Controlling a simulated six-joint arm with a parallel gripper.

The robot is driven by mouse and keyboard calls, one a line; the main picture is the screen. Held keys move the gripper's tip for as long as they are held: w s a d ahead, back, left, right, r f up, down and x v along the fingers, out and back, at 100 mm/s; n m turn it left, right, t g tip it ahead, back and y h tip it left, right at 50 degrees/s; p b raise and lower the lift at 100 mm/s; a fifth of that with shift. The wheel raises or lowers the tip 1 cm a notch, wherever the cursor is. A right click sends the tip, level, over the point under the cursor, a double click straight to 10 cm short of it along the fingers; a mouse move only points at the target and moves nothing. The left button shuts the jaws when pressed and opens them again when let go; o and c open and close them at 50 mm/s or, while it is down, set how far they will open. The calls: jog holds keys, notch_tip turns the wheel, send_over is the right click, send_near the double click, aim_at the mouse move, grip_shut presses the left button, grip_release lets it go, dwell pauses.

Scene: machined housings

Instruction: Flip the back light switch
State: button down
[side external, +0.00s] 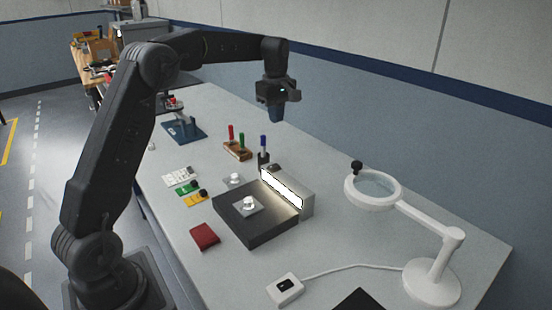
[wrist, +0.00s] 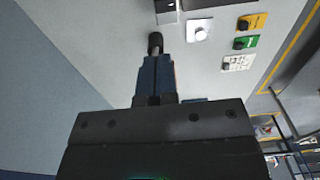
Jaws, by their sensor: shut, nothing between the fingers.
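The back light is a grey box (side external: 308,205) with a brightly glowing front panel (side external: 282,188), standing behind a black block. A small dark piece (side external: 274,168) sits at its far end; I cannot tell whether it is a switch. A white box with a dark rocker (side external: 285,289) lies at the front, with a white cable running toward the magnifier lamp. My gripper (side external: 276,116) is shut and empty, pointing down above the table behind the back light. In the wrist view its blue fingers (wrist: 157,72) are together, and part of the grey box (wrist: 167,12) shows at the top edge.
A black block (side external: 250,225) carries a machined white part (side external: 248,204). The magnifier lamp (side external: 433,283) stands at right.

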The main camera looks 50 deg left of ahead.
aim_at(272, 167)
notch_tip(272, 167, down, 14)
dwell(0.6)
jog(key=shift+f, duration=0.35)
jog(key=shift+s, duration=0.1)
jog(key=shift+s, duration=0.15)
jog(key=shift+s+r, duration=0.15)
jog(key=shift+s, duration=0.45)
